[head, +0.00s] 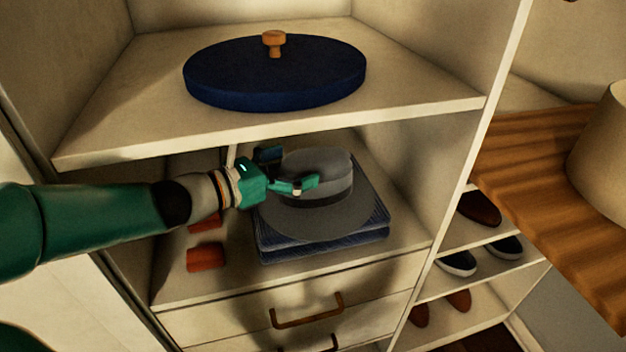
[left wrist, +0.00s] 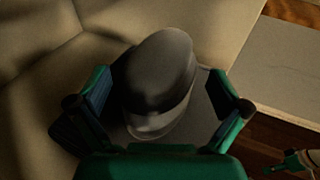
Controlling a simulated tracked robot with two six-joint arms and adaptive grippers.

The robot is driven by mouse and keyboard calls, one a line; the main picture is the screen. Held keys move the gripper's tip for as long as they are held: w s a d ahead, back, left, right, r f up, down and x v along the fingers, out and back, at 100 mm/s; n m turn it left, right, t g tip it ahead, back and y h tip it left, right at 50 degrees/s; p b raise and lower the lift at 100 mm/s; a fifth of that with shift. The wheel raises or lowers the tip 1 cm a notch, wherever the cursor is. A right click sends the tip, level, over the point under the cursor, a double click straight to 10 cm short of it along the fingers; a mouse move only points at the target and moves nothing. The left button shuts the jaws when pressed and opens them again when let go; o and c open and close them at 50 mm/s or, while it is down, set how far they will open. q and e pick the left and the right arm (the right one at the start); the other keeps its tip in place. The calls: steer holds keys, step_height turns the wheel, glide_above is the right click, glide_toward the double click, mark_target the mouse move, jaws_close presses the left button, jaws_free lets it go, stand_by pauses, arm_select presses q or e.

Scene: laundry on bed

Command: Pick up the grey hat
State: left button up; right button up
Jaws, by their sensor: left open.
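The grey hat (head: 325,207) has a darker band and a wide brim. It lies on folded dark blue cloth (head: 328,245) on the middle shelf. My left gripper (head: 290,170) is at the left side of the hat's crown in the head view, with its fingers spread. In the left wrist view the hat's crown (left wrist: 162,75) lies between the two open fingers of the left gripper (left wrist: 160,105), with a gap at each side. Part of the crown is hidden behind a finger in the head view. A green gripper part shows at the wrist view's lower right corner.
Red rolled items (head: 206,257) lie left of the cloth on the shelf. A dark blue round lid-like object (head: 270,75) with a wooden knob sits on the shelf above (head: 420,97). Drawers are below, and shoes (head: 457,263) stand in the right-hand compartments.

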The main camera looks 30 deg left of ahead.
mark_target(311, 156)
arm_select(q)
steer(key=x, duration=0.4)
steer(key=shift+s, duration=0.1)
steer(key=c, duration=1.4)
